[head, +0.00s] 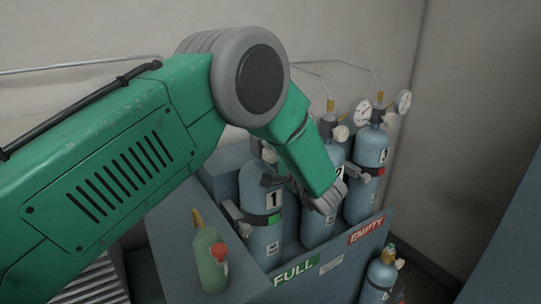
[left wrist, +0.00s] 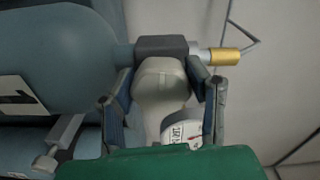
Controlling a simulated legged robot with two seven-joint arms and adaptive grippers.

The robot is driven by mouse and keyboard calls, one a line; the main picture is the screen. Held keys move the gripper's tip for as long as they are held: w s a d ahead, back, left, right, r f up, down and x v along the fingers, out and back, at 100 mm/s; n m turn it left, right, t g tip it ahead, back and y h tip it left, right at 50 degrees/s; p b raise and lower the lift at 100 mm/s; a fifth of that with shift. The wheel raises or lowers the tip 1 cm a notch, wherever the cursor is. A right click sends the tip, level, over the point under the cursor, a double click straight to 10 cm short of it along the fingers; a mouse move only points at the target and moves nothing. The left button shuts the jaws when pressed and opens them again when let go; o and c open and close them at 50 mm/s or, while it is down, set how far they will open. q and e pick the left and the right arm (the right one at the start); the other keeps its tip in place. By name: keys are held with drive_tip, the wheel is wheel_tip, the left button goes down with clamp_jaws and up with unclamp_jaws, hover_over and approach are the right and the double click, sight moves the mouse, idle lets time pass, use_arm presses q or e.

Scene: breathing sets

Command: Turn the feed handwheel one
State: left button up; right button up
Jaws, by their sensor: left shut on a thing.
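My left gripper is shut on a pale grey, rounded handwheel (left wrist: 162,100). In the left wrist view the fingers of my left gripper (left wrist: 160,76) press in from both sides. The handwheel sits on a dark valve block with a brass fitting (left wrist: 224,57), at the neck of a blue-grey cylinder (left wrist: 60,45). That cylinder's label is partly cut off and looks like a 1. In the head view, cylinder 1 (head: 256,240) stands upright at the left of the row; my green left arm hides much of the grip there. My right gripper is not in view.
Cylinder 2 (head: 316,232) and cylinder 3 (head: 371,149) stand beside it in a rack with FULL (head: 296,270) and EMPTY (head: 366,229) signs. Gauges (head: 404,101) stand above. A green bottle (head: 210,262) and a small loose cylinder (head: 377,280) are in front. Walls close in behind.

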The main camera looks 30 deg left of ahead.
use_arm(q)
drive_tip(key=m, duration=0.5)
drive_tip(key=shift+d+f+m, duration=0.15)
drive_tip(key=shift+f+m, duration=0.1)
drive_tip(key=shift+m, duration=0.15)
drive_tip(key=m, duration=0.5)
drive_tip(key=shift+m, duration=0.3)
drive_tip(key=o, duration=1.2)
drive_tip(key=shift+w+d+r, duration=0.1)
drive_tip(key=shift+w, duration=0.1)
drive_tip(key=shift+s+d+r, duration=0.15)
drive_tip(key=shift+s+d, duration=0.15)
drive_tip(key=shift+d, duration=0.1)
drive_tip(key=v, duration=1.1)
drive_tip(key=shift+d, duration=0.1)
